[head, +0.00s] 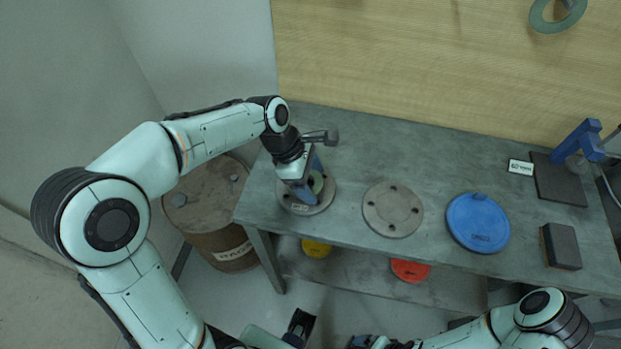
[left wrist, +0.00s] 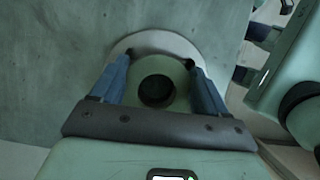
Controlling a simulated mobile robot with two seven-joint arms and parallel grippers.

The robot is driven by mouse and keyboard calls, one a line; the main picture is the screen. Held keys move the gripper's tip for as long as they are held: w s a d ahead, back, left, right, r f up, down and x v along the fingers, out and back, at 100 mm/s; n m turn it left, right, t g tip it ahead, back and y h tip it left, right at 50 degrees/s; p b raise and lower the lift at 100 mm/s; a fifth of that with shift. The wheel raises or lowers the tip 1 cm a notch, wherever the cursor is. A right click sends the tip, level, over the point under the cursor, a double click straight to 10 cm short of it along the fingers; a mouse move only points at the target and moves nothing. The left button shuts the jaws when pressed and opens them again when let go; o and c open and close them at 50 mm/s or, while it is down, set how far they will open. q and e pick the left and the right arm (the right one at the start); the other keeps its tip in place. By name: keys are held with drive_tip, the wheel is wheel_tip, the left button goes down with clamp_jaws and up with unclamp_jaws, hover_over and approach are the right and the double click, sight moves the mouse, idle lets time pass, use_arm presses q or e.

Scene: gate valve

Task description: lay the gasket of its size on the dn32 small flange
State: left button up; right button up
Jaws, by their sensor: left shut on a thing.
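My left gripper (head: 311,187) is shut on a green ring gasket (head: 317,182), above the leftmost grey round flange (head: 294,205) on the bench. In the left wrist view, the blue fingers (left wrist: 158,88) grip the gasket (left wrist: 158,64) from both sides, and its centre hole looks dark. The pale rim of the flange (left wrist: 165,40) shows behind it. I cannot tell whether the gasket touches the flange. A second grey flange (head: 392,210) with bolt holes lies to the right, bare. No size mark is readable. My right gripper (head: 361,342) is only partly visible at the bottom edge.
A blue round cover (head: 478,222), a dark block (head: 561,246) and a blue stand (head: 577,142) are on the grey bench (head: 370,150) to the right. Another green ring (head: 541,20) hangs on the wall. A rusty drum (head: 212,205) stands left of the bench.

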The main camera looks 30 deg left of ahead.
use_arm(q)
drive_tip(key=shift+s+a+f+p, duration=0.15)
drive_tip(key=shift+f+p, duration=0.35)
drive_tip(key=shift+f, duration=0.3)
use_arm(e)
drive_tip(key=shift+w+r, duration=0.15)
drive_tip(key=shift+r, duration=0.25)
idle(0.5)
use_arm(q)
drive_tip(key=o, duration=1)
drive_tip(key=shift+f, duration=0.1)
use_arm(e)
drive_tip(key=shift+w, duration=0.1)
use_arm(q)
drive_tip(key=v, duration=0.5)
drive_tip(key=p+v, duration=0.1)
drive_tip(key=v, duration=0.4)
drive_tip(key=w+p+v, duration=0.1)
drive_tip(key=v, duration=0.4)
drive_tip(key=shift+d, duration=0.35)
use_arm(e)
drive_tip(key=shift+w+r, duration=0.3)
drive_tip(key=shift+r, duration=0.35)
drive_tip(key=shift+w+r, duration=0.3)
drive_tip(key=shift+r, duration=0.3)
